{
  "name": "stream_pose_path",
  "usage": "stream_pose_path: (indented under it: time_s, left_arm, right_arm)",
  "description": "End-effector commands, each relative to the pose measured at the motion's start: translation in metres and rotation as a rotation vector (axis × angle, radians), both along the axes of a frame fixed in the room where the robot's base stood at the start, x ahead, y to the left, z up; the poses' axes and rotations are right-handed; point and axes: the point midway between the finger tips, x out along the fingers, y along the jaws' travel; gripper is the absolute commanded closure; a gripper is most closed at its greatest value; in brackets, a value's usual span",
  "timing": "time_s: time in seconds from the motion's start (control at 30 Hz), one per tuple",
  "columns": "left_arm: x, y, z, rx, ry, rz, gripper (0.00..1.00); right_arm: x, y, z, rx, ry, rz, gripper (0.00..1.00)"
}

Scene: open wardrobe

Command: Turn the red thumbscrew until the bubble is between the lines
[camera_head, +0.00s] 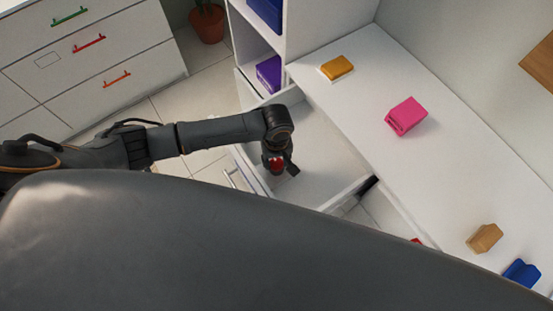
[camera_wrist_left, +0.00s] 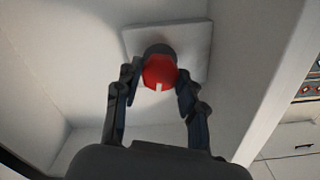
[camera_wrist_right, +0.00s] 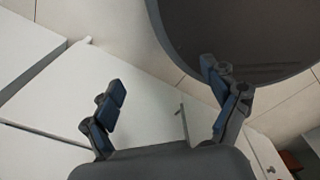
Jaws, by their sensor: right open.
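The red thumbscrew (camera_wrist_left: 160,72) shows in the left wrist view as a red knob with a white mark on its near edge. It sits on a dark round base on a pale square plate (camera_wrist_left: 196,50). My left gripper (camera_wrist_left: 158,80) has one finger on each side of the knob, closed against it. In the head view my left gripper (camera_head: 281,160) points down into an open white drawer, with red showing at its tip. The bubble and its lines do not show in any view. My right gripper (camera_wrist_right: 168,90) is open and empty in the right wrist view.
The white drawer's walls (camera_head: 345,192) surround the left gripper. A white shelf beside it holds an orange box (camera_head: 337,67), a pink box (camera_head: 405,115), a tan box (camera_head: 485,238) and a blue box (camera_head: 522,272). A white dresser (camera_head: 110,60) stands at the left.

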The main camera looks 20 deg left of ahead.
Motion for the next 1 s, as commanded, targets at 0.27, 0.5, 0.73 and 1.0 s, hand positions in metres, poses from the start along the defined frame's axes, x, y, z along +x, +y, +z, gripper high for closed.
stream_pose_path:
  time_s: [0.27, 0.5, 0.73, 1.0]
  left_arm:
    - [0.0, 0.0, 0.0, 0.001, 0.0, -0.002, 0.93]
    - [0.0, 0.0, 0.002, 0.001, 0.002, -0.056, 0.93]
    - [-0.001, 0.0, 0.003, 0.001, 0.004, -0.206, 0.93]
    - [-0.001, 0.0, 0.003, 0.002, 0.005, -0.456, 0.93]
  right_arm:
    - [0.012, 0.001, 0.001, 0.002, -0.018, -0.001, 0.14]
    - [0.013, 0.001, 0.009, 0.002, -0.021, -0.001, 0.14]
    - [0.013, 0.001, 0.026, 0.002, -0.02, 0.0, 0.14]
    - [0.012, 0.001, 0.047, 0.002, -0.019, 0.0, 0.14]
